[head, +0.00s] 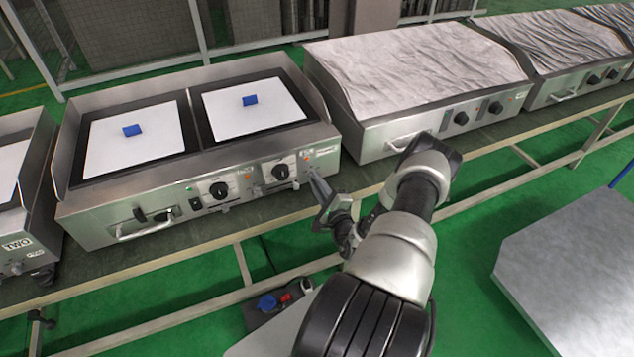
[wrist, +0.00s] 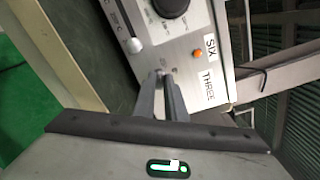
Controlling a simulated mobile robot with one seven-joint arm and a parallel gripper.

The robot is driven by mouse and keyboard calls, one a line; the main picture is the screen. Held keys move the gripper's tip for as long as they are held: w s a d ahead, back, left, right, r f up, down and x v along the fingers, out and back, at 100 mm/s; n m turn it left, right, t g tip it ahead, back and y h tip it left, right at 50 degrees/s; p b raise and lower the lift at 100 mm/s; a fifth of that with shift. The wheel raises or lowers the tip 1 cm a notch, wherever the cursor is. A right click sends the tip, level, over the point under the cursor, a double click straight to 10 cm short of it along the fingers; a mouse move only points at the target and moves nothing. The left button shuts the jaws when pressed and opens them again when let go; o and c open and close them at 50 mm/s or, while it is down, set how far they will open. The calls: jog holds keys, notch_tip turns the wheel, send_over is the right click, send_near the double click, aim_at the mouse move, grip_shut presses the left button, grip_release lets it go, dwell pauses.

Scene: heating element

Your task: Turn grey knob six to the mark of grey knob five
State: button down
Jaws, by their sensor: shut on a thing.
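In the wrist view, my gripper (wrist: 165,76) reaches the metal front panel beside the SIX label (wrist: 210,45) and the THREE label (wrist: 207,87). Its two narrow fingers come together on a small grey knob, which I take to be grey knob six; they hide most of it, and its mark cannot be read. A pale rounded part with a dark slot (wrist: 133,45) shows close by, next to a printed scale. In the head view, my gripper (head: 316,183) is at the right end of the two-plate heater's front panel (head: 187,212). Grey knob five cannot be clearly made out.
A black knob (head: 281,172) sits just left of my gripper, and another black knob (head: 219,190) sits farther left. Blue blocks (head: 132,130) rest on the white plates. A second heater (head: 420,85) stands to the right. A handle (head: 146,230) juts out at left.

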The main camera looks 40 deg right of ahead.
jog(key=c, duration=1.8)
grip_release()
jog(key=p+v, duration=0.1)
jog(key=v, duration=1.6)
jog(key=shift+s, duration=0.2)
